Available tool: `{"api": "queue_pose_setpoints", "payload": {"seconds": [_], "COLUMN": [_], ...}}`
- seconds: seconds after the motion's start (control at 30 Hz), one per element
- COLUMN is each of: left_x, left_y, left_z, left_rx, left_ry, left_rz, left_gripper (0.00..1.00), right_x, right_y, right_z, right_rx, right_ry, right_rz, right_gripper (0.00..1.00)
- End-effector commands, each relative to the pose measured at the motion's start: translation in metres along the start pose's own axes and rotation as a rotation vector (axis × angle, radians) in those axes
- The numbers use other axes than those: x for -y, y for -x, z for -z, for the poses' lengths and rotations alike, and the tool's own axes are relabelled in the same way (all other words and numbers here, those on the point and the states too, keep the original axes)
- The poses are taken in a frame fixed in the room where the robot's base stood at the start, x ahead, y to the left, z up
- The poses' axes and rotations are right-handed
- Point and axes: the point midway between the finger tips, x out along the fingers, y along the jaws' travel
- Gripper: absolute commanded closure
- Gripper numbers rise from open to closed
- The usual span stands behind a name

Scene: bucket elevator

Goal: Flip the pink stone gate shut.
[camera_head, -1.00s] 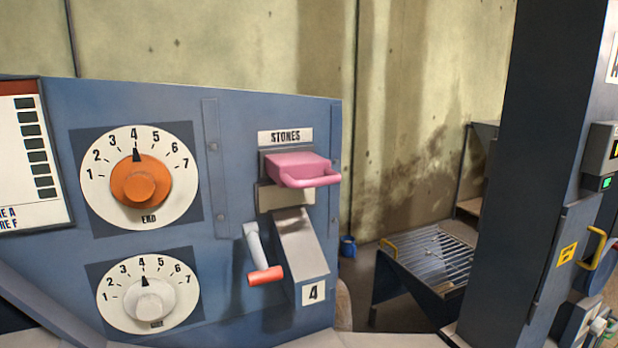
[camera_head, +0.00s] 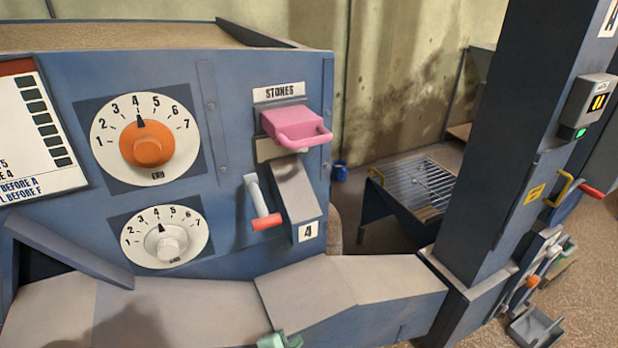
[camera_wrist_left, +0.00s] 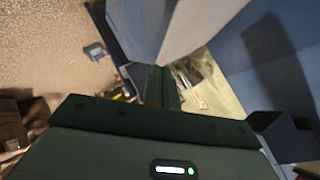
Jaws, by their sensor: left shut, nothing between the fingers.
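The pink stone gate (camera_head: 291,122) juts out from the blue panel under the STONES label (camera_head: 279,91), with its bar handle facing me. It stands above a grey sloping chute (camera_head: 296,190) marked 4. My left gripper (camera_head: 280,341) shows only as a small greenish part at the bottom edge of the head view, well below the gate and apart from it. In the left wrist view its dark green fingers (camera_wrist_left: 162,85) are together with nothing between them. The gate is not recognisable in that view. My right gripper is not in view.
A white lever with a red grip (camera_head: 266,222) hangs left of the chute. An orange dial (camera_head: 146,143) and a white dial (camera_head: 167,245) sit further left. A grey ledge (camera_head: 340,280) runs below. A dark blue column (camera_head: 511,150) stands at right.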

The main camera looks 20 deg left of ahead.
Motion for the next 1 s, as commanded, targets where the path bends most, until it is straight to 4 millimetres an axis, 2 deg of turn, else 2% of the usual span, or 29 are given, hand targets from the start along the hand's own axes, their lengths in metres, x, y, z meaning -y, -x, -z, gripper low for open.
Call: {"api": "queue_pose_setpoints", "payload": {"seconds": [0.03, 0.1, 0.17, 0.2, 0.3, 0.4, 0.5, 0.63, 0.73, 1.0], "left_x": [0.034, 0.072, 0.104, 0.124, 0.169, 0.204, 0.229, 0.252, 0.253, 0.253], "left_y": [0.015, 0.036, 0.059, 0.077, 0.125, 0.174, 0.214, 0.246, 0.244, 0.243], "left_z": [0.037, 0.082, 0.118, 0.141, 0.189, 0.22, 0.236, 0.238, 0.232, 0.232], "left_rx": [-0.052, -0.112, -0.155, -0.18, -0.219, -0.228, -0.203, -0.122, -0.062, -0.06], "left_ry": [-0.068, -0.165, -0.248, -0.3, -0.419, -0.514, -0.587, -0.67, -0.73, -0.737], "left_rz": [0.058, 0.142, 0.221, 0.277, 0.421, 0.558, 0.674, 0.771, 0.773, 0.771], "left_gripper": [1.0, 1.0, 1.0, 1.0, 1.0, 1.0, 1.0, 1.0, 1.0, 1.0], "right_x": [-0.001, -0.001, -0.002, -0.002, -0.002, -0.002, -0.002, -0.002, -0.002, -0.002], "right_y": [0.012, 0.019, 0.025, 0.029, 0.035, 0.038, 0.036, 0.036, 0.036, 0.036], "right_z": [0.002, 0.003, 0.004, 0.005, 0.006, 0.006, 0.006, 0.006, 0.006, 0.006], "right_rx": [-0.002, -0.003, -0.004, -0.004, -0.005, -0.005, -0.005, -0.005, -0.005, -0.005], "right_ry": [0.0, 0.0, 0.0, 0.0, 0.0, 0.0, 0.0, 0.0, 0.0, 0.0], "right_rz": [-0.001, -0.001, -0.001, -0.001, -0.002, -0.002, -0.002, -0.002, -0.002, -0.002], "right_gripper": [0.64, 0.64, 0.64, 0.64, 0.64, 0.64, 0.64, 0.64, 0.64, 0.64]}}
